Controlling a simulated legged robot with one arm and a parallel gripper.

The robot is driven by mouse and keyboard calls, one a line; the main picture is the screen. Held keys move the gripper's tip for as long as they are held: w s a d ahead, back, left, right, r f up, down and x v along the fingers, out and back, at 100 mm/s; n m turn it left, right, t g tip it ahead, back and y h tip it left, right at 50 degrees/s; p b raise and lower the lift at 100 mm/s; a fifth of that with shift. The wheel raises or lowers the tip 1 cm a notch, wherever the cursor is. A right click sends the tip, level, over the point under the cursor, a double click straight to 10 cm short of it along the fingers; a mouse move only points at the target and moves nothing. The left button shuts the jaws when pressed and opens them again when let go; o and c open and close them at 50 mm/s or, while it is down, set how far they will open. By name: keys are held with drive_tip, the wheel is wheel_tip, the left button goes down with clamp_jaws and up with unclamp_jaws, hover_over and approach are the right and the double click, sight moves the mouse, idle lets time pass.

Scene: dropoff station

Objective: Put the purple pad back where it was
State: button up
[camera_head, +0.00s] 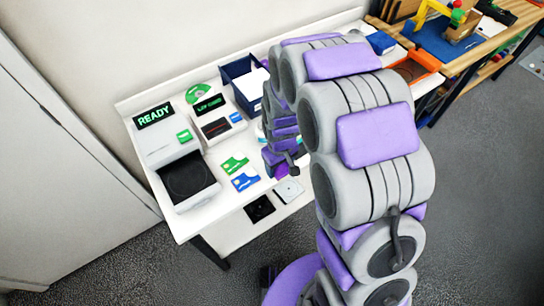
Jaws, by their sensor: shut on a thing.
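My gripper (286,163) is at the front right part of the white table (215,192), pointing down. It is shut on the purple pad (281,171), which shows as a small, deeper purple patch at the fingertips. Most of the pad is hidden by my gripper and arm. A black square pad (260,208) and a whitish square pad (288,190) lie below, on what looks like a lower shelf, just under and left of my gripper.
A scale-like device with a READY display (154,116) and a terminal (215,128) stand on the table. A dark blue bin (243,82) is behind. An orange tray (420,66) and wooden bench (485,43) stand right.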

drive_tip(key=w, duration=0.1)
drive_tip(key=w+a, duration=0.1)
drive_tip(key=w, duration=0.1)
drive_tip(key=w+a, duration=0.1)
drive_tip(key=w, duration=0.1)
drive_tip(key=shift+w+a+f+b, duration=0.1)
drive_tip(key=shift+w+f+b, duration=0.05)
drive_tip(key=shift+f+b, duration=0.2)
drive_tip(key=shift+w+d, duration=0.3)
drive_tip(key=shift+w, duration=0.2)
drive_tip(key=f, duration=0.1)
drive_tip(key=a+f+b, duration=0.1)
drive_tip(key=f, duration=0.1)
drive_tip(key=shift+f, duration=0.25)
drive_tip(key=shift+a+f, duration=0.1)
drive_tip(key=shift+d, duration=0.2)
drive_tip(key=o, duration=0.7)
drive_tip(key=shift+d, duration=0.2)
drive_tip(key=shift+o, duration=1.1)
drive_tip(key=shift+a, duration=0.25)
